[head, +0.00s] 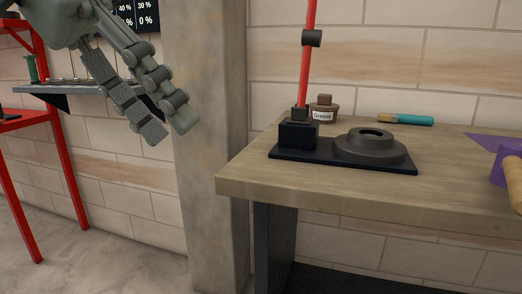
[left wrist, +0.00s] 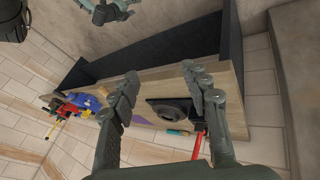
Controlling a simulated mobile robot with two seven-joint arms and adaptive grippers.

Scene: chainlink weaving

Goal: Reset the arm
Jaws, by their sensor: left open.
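My left gripper (head: 168,128) hangs at the upper left of the head view, in the air left of the workbench (head: 232,186). Its two fingers are apart with nothing between them. In the left wrist view the fingers of the left gripper (left wrist: 160,78) are spread, with the bench seen beyond. A grey-green gripper (left wrist: 110,12), seemingly my right one, shows at the top of the left wrist view, partly cut off; its jaw state is unclear. It does not show in the head view.
On the bench stand a black fixture (head: 345,160) with a round stepped disc and upright red lever (head: 307,65), a grease jar (head: 323,108), a teal-handled brush (head: 405,119) and a purple object (head: 506,160). A red-framed shelf (head: 75,88) and concrete pillar (head: 206,150) stand left.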

